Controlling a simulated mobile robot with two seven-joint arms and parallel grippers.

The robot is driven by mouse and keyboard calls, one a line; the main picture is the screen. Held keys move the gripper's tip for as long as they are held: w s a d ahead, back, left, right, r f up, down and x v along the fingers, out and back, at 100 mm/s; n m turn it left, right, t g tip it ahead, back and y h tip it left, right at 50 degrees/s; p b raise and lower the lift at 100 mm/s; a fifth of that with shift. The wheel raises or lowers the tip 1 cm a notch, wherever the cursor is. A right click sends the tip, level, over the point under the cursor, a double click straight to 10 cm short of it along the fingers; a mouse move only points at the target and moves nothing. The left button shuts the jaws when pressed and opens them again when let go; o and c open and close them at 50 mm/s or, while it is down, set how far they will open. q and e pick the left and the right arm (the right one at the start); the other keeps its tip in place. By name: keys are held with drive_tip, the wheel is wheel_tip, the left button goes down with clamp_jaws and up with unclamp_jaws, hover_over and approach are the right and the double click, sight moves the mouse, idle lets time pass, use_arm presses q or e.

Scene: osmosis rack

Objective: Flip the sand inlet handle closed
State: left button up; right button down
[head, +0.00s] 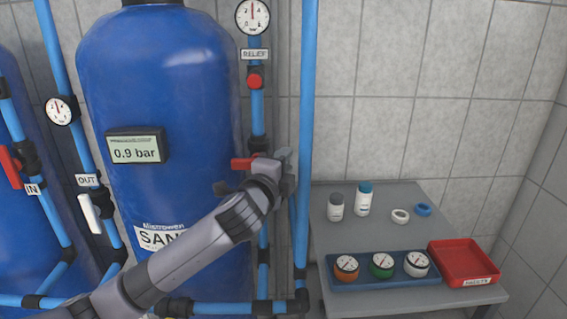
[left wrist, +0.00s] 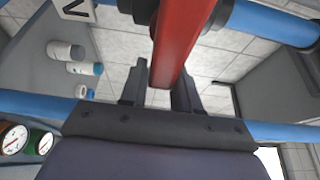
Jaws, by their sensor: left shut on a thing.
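The red valve handle (head: 242,163) sits on the blue vertical pipe just right of the big blue tank labelled SAND (head: 160,75). It lies sideways, across the pipe. My left gripper (head: 283,160) is at this valve, its arm crossing in front of the tank, and partly hides the handle and pipe. In the left wrist view the red handle (left wrist: 180,40) runs down between the two dark fingers of the left gripper (left wrist: 160,88), which is shut on it. Only part of a white label (left wrist: 76,9) shows beside the valve there. My right gripper is not in view.
A red relief knob (head: 255,80) and a gauge (head: 253,17) sit higher on the same pipe. A bare blue pipe (head: 308,110) stands close to the right. A grey table (head: 340,240) holds bottles, a gauge tray and a red tray (head: 462,262). Another red handle (head: 10,167) is far left.

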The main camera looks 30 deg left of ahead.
use_arm(q)
drive_tip(key=shift+f, duration=0.15)
drive_tip(key=o, duration=1)
drive_tip(key=shift+c, duration=0.2)
drive_tip(key=s+d+b, duration=0.1)
drive_tip(key=s, duration=0.6)
drive_tip(key=s+d+f+n+g+h, duration=0.1)
drive_tip(key=d+f, duration=0.1)
drive_tip(key=f, duration=0.5)
drive_tip(key=s+d+f+n+g+h, duration=0.1)
drive_tip(key=d+f+n+g+h, duration=0.1)
drive_tip(key=f, duration=0.5)
drive_tip(key=s+d+f+n+g+h, duration=0.1)
drive_tip(key=s+f+n, duration=0.4)
drive_tip(key=s+f, duration=0.5)
drive_tip(key=s+d+f+n+g+h, duration=0.1)
drive_tip(key=s+d+f+n+g, duration=0.2)
drive_tip(key=s+f+n, duration=0.3)
drive_tip(key=s+f, duration=0.4)
drive_tip(key=f, duration=0.3)
drive_tip(key=shift+d+f, duration=0.15)
drive_tip(key=shift+d, duration=0.2)
